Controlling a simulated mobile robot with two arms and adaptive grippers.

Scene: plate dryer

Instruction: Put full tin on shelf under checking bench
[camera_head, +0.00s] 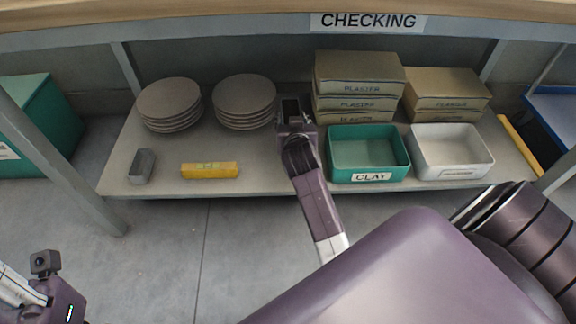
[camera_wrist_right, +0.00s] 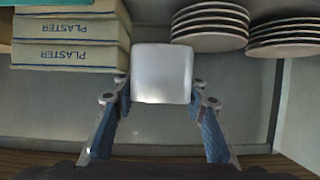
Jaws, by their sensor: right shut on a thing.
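My right gripper (camera_head: 293,112) reaches in under the bench marked CHECKING, between the plate stacks and the plaster boxes. In the right wrist view its two blue-padded fingers (camera_wrist_right: 158,112) are shut on a pale grey, rounded, squarish tin (camera_wrist_right: 162,73). The head view hides the tin behind my gripper. I cannot tell whether it touches the shelf (camera_head: 260,188). The tin's contents are not visible. My left wrist (camera_head: 48,285) is at the bottom left corner of the head view, away from the bench, and its fingers do not show.
Two plate stacks (camera_head: 168,105) (camera_head: 244,102) stand left of my gripper. Plaster boxes (camera_head: 358,85), a green CLAY tray (camera_head: 368,155) and a white tray (camera_head: 450,150) are right. A yellow block (camera_head: 209,170) and a grey block (camera_head: 142,166) lie at the shelf's front.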

